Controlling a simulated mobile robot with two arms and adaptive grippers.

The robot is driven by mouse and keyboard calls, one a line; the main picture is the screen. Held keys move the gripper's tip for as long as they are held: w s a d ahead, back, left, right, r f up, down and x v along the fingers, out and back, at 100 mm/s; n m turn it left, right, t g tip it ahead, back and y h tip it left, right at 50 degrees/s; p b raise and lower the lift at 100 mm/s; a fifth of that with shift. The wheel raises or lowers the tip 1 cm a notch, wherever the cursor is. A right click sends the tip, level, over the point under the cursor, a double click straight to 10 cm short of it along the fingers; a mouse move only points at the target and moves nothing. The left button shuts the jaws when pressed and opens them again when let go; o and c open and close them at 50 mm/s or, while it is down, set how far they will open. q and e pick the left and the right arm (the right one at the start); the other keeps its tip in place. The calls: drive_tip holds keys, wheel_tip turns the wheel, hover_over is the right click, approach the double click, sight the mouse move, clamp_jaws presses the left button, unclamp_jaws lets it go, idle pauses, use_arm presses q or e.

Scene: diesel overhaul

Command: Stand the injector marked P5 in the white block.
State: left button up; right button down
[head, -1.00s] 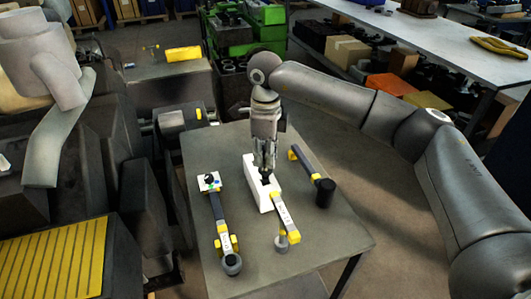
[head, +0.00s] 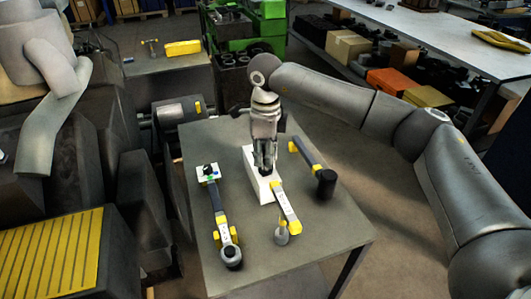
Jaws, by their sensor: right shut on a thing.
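My right gripper (head: 265,167) points straight down over the white block (head: 264,190) on the grey table. It is shut on a slim dark thing, apparently the injector, mostly hidden between the fingers. Its lower end is at the top of the block; I cannot tell how far it is in, and no P5 mark can be read. My left gripper is not in view; only my left arm shows at the upper left.
The table's front right is clear.

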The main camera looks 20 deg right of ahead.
drive_tip(key=shift+f, duration=0.1)
drive_tip(key=c, duration=1.2)
unclamp_jaws()
drive_tip(key=shift+c, duration=0.2)
wheel_tip(320, 180, up, 12)
